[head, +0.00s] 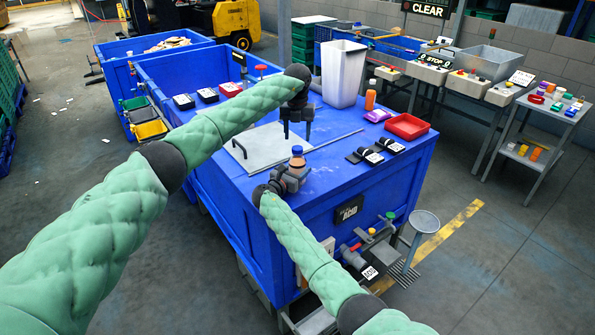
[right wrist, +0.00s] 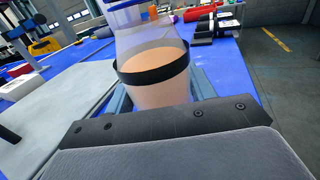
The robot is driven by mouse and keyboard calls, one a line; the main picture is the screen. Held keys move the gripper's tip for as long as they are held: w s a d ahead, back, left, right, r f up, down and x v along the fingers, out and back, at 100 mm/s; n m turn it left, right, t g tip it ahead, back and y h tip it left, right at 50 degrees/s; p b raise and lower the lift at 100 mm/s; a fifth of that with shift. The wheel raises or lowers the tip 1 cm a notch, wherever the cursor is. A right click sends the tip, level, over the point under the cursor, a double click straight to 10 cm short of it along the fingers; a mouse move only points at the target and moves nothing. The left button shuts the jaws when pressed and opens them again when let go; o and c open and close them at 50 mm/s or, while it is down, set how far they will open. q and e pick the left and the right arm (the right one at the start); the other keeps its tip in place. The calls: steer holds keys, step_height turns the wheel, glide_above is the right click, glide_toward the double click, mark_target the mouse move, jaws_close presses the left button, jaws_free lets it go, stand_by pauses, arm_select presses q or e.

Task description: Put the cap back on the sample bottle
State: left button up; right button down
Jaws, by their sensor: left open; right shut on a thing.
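The sample bottle (head: 297,162) stands upright at the near edge of the blue table, with an orange-brown content and a blue top. My right gripper (head: 293,172) is shut on its lower body. In the right wrist view the bottle (right wrist: 155,75) has a clear upper part and a black band around it; its top is cut off by the frame. I cannot tell whether the blue top is the cap or only the neck. My left gripper (head: 297,137) is open, fingers down, just above and behind the bottle, apart from it. No loose cap is clearly visible.
A grey board (head: 268,148) lies left of the bottle. A white bin (head: 343,74), orange bottle (head: 370,100), purple packet (head: 377,116) and red tray (head: 407,126) stand farther right. Black labelled items (head: 371,156) lie near the right edge. The table between is mostly clear.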

mark_target(297, 147)
arm_select(q)
steer(key=shift+f, duration=2.4)
steer(key=c, duration=1)
steer(key=o, duration=1.1)
steer(key=shift+o, duration=0.2)
steer(key=shift+r, duration=0.1)
step_height(297, 147, up, 12)
